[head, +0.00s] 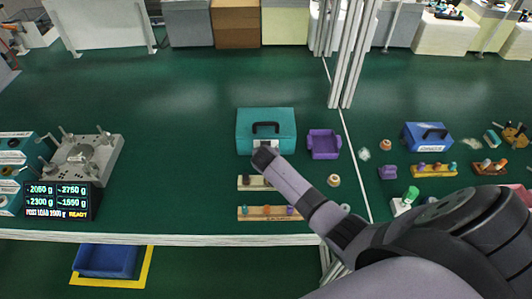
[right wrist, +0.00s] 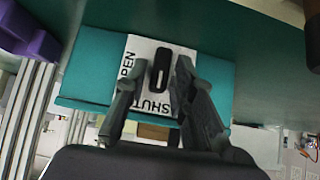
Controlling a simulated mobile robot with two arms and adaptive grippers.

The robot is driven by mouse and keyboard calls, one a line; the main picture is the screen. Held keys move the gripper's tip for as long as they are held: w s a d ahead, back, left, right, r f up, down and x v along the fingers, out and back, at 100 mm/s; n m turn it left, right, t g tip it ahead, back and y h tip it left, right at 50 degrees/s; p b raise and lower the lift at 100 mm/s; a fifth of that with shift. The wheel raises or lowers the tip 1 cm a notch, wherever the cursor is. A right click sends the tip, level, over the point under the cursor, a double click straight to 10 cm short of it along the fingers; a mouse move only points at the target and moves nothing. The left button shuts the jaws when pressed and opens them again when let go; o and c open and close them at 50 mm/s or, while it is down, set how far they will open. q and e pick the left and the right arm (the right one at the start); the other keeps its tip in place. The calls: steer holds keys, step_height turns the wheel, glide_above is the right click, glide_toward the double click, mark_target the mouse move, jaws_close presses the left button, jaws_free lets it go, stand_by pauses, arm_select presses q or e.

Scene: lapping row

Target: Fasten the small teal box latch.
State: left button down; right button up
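The small teal box (head: 266,117) stands on the green bench in the head view, with a black carry handle on it. Its front also fills the upper middle of the right wrist view (right wrist: 92,68). A white label there (right wrist: 133,47) reads OPEN and SHUT, partly covered. A black latch knob (right wrist: 161,68) stands upright in the picture over the label. My right gripper (right wrist: 157,72) is open, one finger on each side of the knob; I cannot tell whether either touches. In the head view this gripper (head: 265,156) hides most of the latch. My left gripper is out of view.
A purple bin (head: 323,145) stands just right of the teal box. Two wooden strips with small pieces, such as the nearer one (head: 268,213), lie in front. A blue box (head: 426,136) stands farther right. The bench between the grey fixture (head: 80,160) and teal box is clear.

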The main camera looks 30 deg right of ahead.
steer(key=shift+o, duration=0.8)
steer(key=v, duration=1.2)
